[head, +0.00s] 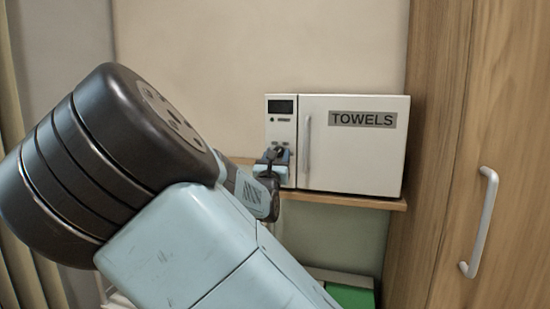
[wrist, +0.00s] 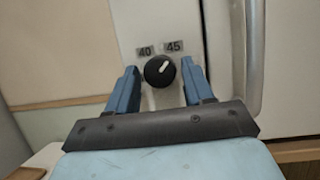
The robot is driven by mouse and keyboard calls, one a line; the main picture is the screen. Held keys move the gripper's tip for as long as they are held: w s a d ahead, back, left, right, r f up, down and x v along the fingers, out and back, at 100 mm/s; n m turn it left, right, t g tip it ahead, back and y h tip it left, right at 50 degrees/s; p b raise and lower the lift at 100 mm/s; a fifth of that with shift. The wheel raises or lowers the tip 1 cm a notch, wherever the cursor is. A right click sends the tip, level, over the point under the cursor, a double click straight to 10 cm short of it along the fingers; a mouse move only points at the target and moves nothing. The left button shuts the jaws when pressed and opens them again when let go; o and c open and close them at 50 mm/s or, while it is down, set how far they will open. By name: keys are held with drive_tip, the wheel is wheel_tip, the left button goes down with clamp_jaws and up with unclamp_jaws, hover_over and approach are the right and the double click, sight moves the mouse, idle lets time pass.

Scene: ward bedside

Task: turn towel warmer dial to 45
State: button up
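The towel warmer (head: 355,150) is a white box with a door marked TOWELS, standing on a wooden shelf. Its black round dial (wrist: 159,71) shows in the wrist view below the labels 40 (wrist: 145,51) and 45 (wrist: 174,46). The dial's white pointer line tilts up and right, towards the 45 side. My gripper (wrist: 161,82) is open, with one blue finger on each side of the dial. Gaps show between the fingers and the dial, and I cannot see contact. In the head view my gripper (head: 272,160) is at the panel and hides the dial.
The warmer's vertical door handle (head: 307,137) is close to the right of my gripper. A small dark display (head: 281,107) is above on the panel. A wooden cabinet with a long handle (head: 481,222) stands at the right. A green object (head: 350,297) lies below the shelf (head: 345,199).

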drive_tip(key=c, duration=0.8)
drive_tip(key=shift+n, duration=0.3)
drive_tip(key=shift+r+n+y, duration=0.1)
drive_tip(key=shift+n+y, duration=0.7)
drive_tip(key=shift+n, duration=0.3)
drive_tip(key=o, duration=1.1)
drive_tip(key=shift+c, duration=0.2)
drive_tip(key=v, duration=1.4)
drive_tip(key=shift+f, duration=0.2)
